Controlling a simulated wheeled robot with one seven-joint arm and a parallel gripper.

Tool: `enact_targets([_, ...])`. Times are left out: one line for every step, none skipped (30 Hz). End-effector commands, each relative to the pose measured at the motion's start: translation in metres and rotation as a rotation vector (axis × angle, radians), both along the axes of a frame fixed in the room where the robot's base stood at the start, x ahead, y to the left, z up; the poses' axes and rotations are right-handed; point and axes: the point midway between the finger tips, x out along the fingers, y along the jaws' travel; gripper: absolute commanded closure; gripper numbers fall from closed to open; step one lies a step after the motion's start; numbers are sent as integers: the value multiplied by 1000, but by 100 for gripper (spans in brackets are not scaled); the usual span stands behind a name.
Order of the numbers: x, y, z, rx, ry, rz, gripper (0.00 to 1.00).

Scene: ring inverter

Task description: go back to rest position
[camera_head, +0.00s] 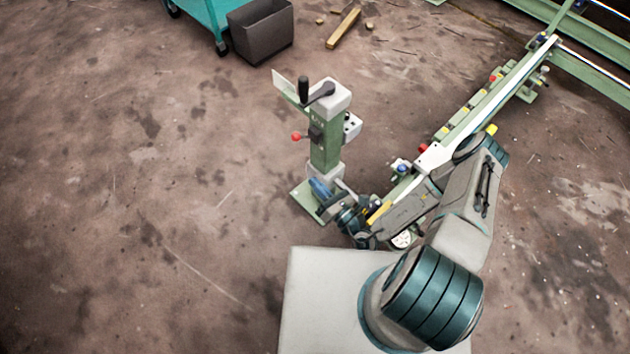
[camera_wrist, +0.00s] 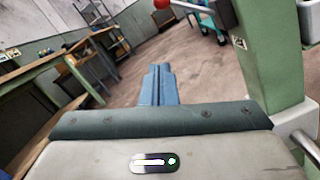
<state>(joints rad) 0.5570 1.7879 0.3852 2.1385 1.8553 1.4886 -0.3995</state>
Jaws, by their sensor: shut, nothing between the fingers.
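My gripper (camera_head: 319,188) is at the end of my folded arm, low beside the foot of the green post machine (camera_head: 325,148) in the head view. In the wrist view my gripper (camera_wrist: 158,70) shows as blue fingers pressed together, with nothing between them. The green post (camera_wrist: 272,55) rises close on the right of the wrist view. A red ball knob (camera_head: 296,137) sticks out from the machine's left side; a red knob also shows at the top of the wrist view (camera_wrist: 161,3). The post's base is partly hidden by my arm.
A long green rail (camera_head: 484,100) with red and yellow parts runs to the upper right, partly behind my arm. A dark bin (camera_head: 262,32) and a teal cart (camera_head: 207,14) stand at the top. A workbench (camera_wrist: 50,75) shows in the wrist view. The left floor is clear.

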Motion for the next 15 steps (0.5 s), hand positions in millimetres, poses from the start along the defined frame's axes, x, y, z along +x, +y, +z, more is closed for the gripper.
enact_targets([0, 0, 0, 0, 0, -1, 100])
enact_targets([0, 0, 0, 0, 0, -1, 100])
enact_targets([0, 0, 0, 0, 0, -1, 100])
enact_targets([0, 0, 0, 0, 0, -1, 100])
enact_targets([0, 0, 0, 0, 0, -1, 100])
enact_targets([0, 0, 0, 0, 0, -1, 100])
enact_targets([1, 0, 0, 0, 0, -1, 100])
enact_targets([1, 0, 0, 0, 0, -1, 100])
enact_targets([1, 0, 0, 0, 0, -1, 100])
enact_targets([1, 0, 0, 0, 0, -1, 100])
enact_targets([1, 0, 0, 0, 0, -1, 100])
enact_targets([1, 0, 1, -1, -2, 1, 100])
enact_targets([1, 0, 2, -2, -5, 4, 100])
enact_targets([2, -1, 4, -5, -11, 11, 100])
enact_targets([3, -1, 9, -9, -23, 24, 100])
